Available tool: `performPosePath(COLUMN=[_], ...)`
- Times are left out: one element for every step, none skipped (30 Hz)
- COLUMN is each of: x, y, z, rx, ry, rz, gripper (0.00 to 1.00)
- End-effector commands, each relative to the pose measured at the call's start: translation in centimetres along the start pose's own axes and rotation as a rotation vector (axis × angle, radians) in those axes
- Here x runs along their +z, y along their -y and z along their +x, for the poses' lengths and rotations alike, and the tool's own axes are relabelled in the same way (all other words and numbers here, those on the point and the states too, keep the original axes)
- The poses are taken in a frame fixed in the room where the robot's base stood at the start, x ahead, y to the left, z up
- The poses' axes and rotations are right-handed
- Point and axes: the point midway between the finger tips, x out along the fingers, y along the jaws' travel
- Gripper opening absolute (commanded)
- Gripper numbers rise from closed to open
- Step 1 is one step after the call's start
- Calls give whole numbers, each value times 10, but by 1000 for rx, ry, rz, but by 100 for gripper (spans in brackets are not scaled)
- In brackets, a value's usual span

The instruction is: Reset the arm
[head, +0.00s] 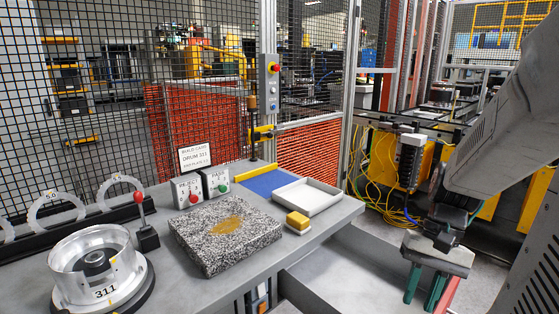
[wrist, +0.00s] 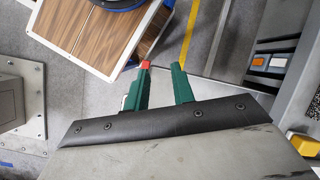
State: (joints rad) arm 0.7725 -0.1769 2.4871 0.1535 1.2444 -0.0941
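My gripper (head: 424,296) hangs at the lower right in the head view, off the right end of the grey workbench (head: 335,222). Its green fingers point down, and a red part shows beside them. In the wrist view my gripper (wrist: 161,68) shows two green fingers standing apart with nothing between them. One finger has a red tip. It is open and empty, above the floor beside a wood-topped platform (wrist: 100,38) with a pale edge.
The bench carries a metal drum marked 311 (head: 95,262), a speckled stone plate (head: 215,245), a white tray (head: 308,196), a yellow-topped block (head: 298,221), reject and pass button boxes (head: 200,187) and a red-knobbed lever (head: 146,232). Mesh fencing (head: 205,120) stands behind. Yellow cables (head: 378,165) hang right.

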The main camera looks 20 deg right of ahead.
Motion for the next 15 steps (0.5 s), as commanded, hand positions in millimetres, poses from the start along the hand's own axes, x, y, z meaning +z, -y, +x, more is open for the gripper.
performPosePath(x=[11,17,24,30,36,45,51,58,66,73,79,87,93,99,105], y=[14,21,29,35,41,49,55,60,67,72,77,83,88,92,96], z=[-6,-9,-13,-15,-18,-20,-22,-24,-27,-28,-30,-31,-32,-32,-33], rx=[57,87,122,146,169,195,212,228,244,254,261,266,267,265,263], ry=[-49,-75,-111,-139,-166,-202,-229,-256,-290,-314,-336,-362,-379,-395,-412], rz=[-64,-95,-140,-175,-213,-265,-306,-350,-411,-454,-496,-548,-583,-615,-653], gripper=[25,25,25,25,25,25,25,25,25,25,25,25,25,25,25])
